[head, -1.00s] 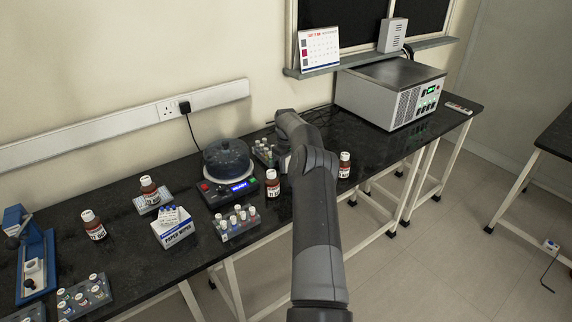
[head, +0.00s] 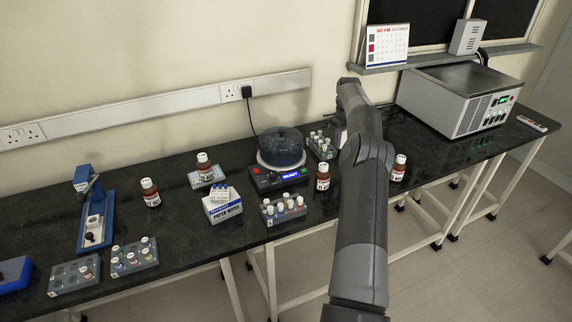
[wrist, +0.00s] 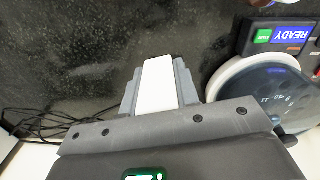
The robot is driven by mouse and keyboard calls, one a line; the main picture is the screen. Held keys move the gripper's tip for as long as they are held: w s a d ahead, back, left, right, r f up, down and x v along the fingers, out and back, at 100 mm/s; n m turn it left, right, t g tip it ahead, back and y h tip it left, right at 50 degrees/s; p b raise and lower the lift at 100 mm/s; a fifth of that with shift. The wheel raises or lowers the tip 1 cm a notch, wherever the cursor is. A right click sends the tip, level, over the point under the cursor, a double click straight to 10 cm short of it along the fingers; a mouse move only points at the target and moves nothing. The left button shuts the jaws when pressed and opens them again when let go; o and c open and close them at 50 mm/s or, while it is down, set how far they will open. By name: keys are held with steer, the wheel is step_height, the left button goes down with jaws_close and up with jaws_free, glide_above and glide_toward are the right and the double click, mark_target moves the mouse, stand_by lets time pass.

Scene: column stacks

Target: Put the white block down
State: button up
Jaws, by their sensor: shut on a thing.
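The white block (wrist: 158,85) shows in the wrist view between the two grey fingers of my gripper (wrist: 159,92), which is shut on it. The block is over the dark bench top (wrist: 85,60); I cannot tell how high. In the head view my arm reaches over the bench to the right of the round device with the READY display (head: 282,148).
A tube rack (head: 322,147) and brown bottles (head: 323,178) (head: 398,168) stand close to my arm. A grey instrument box (head: 455,100) is at the right. The paper wipes box (head: 222,207), more racks and a blue stand (head: 97,225) are left. Black cables (wrist: 50,125) lie near the wall.

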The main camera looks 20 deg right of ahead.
step_height(320, 180, up, 7)
steer(key=shift+f, duration=0.2)
steer(key=w+a+n, duration=0.1)
steer(key=w+a, duration=0.1)
steer(key=a, duration=0.3)
steer(key=w+a+n, duration=0.1)
steer(key=w+a, duration=0.1)
steer(key=a, duration=0.4)
steer(key=w+a+n, duration=0.2)
steer(key=a, duration=0.4)
steer(key=shift+w+r, duration=0.25)
steer(key=shift+r, duration=0.1)
steer(key=w+a+n, duration=0.1)
steer(key=a+n, duration=0.2)
steer(key=a, duration=1.1)
steer(key=n, duration=0.9)
glide_above(138, 228)
steer(key=f, duration=1.2)
steer(key=shift+s+d+f, duration=0.1)
steer(key=shift+d+f, duration=0.15)
steer(key=shift+d, duration=0.05)
steer(key=shift+a+f, duration=0.1)
steer(key=shift+a, duration=0.1)
steer(key=shift+f, duration=2)
steer(key=shift+f, duration=0.1)
